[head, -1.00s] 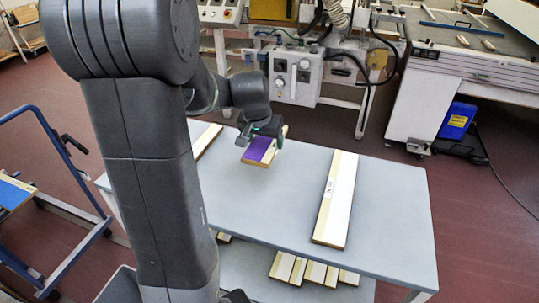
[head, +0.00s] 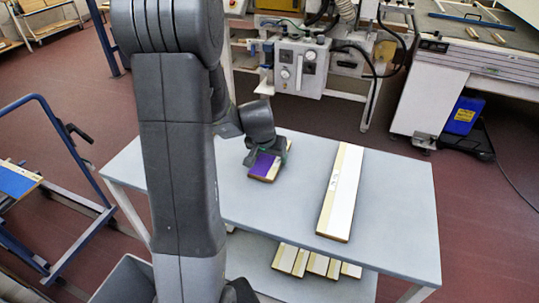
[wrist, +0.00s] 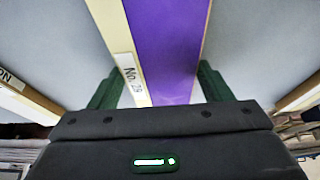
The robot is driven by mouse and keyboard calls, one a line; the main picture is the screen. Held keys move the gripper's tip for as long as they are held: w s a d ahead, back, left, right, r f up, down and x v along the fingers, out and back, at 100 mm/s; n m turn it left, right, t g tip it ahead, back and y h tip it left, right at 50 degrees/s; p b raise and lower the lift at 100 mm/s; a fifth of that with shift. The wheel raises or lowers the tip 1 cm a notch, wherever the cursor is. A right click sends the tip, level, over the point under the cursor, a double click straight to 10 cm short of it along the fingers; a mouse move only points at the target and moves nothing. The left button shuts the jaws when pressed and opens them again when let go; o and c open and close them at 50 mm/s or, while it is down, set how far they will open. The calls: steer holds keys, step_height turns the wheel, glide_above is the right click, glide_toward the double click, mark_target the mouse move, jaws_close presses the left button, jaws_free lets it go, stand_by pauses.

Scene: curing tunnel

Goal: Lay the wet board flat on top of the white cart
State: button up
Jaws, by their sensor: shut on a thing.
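The wet board (head: 262,168), purple with a bare wood-coloured edge, is in my gripper (head: 266,152) over the left half of the white cart's pale grey top (head: 395,205). It lies roughly level, low over the top; I cannot tell whether it touches. In the wrist view, the purple board (wrist: 165,45) runs away between the two green fingers of my gripper (wrist: 158,92), with a "No. 29" label on its left edge. My gripper is shut on it. Much of the board is hidden by my gripper and arm in the head view.
A white board (head: 341,192) lies on the cart's right half. Boards also flank mine at left (wrist: 28,98) and right (wrist: 300,94) in the wrist view. Several boards (head: 312,262) lie on the lower shelf. A blue trolley (head: 75,170) stands at left. Bare top surrounds my board.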

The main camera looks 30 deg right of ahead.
steer(key=shift+f, duration=0.2)
steer(key=o, duration=1)
steer(key=shift+r, duration=0.1)
steer(key=shift+r, duration=0.45)
steer(key=v, duration=1.1)
steer(key=shift+a+r, duration=0.15)
steer(key=shift+a, duration=0.05)
steer(key=shift+s, duration=0.15)
